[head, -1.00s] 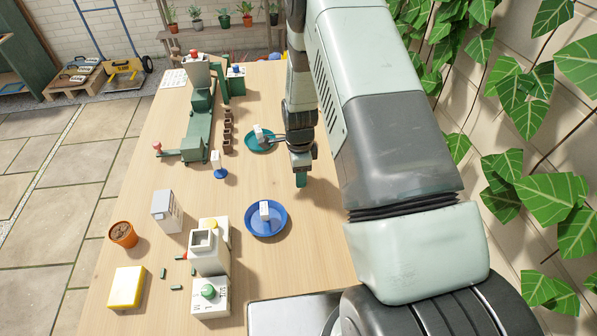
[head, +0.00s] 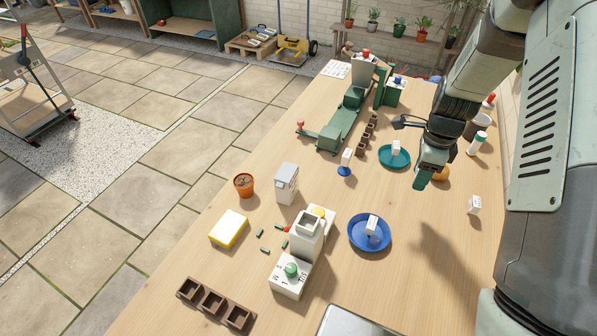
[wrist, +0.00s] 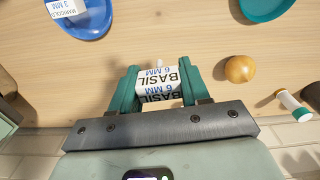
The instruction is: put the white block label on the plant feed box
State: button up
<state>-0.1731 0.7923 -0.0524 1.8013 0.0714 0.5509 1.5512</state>
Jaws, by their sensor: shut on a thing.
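My gripper (wrist: 158,90) is shut on a white block (wrist: 158,84) with blue and black print reading BASIL 6 MM, between its green fingers in the wrist view. In the head view my gripper (head: 423,180) hangs above the table, right of the teal and blue saucers; the held block cannot be made out there. An upright pale box with a grey panel (head: 285,183), seemingly the plant feed box, stands left of centre in the head view, apart from my gripper. The wrist view does not show it.
A blue saucer (head: 355,243) and a teal saucer (head: 384,161) each hold a white block. Another white block (head: 474,205) stands at right. A yellow block (head: 229,229) and orange pot (head: 244,185) stand left.

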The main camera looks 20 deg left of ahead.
jog(key=s+a+r+n, duration=0.1)
jog(key=a+r+n, duration=0.1)
jog(key=a, duration=0.7)
jog(key=s+a+r+n, duration=0.2)
jog(key=a+r, duration=0.1)
jog(key=a, duration=0.6)
notch_tip(320, 180, up, 4)
jog(key=n, duration=0.4)
send_over(286, 173)
notch_tip(286, 173, down, 10)
jog(key=shift+r, duration=0.2)
jog(key=shift+f, duration=0.15)
jog(key=o, duration=1)
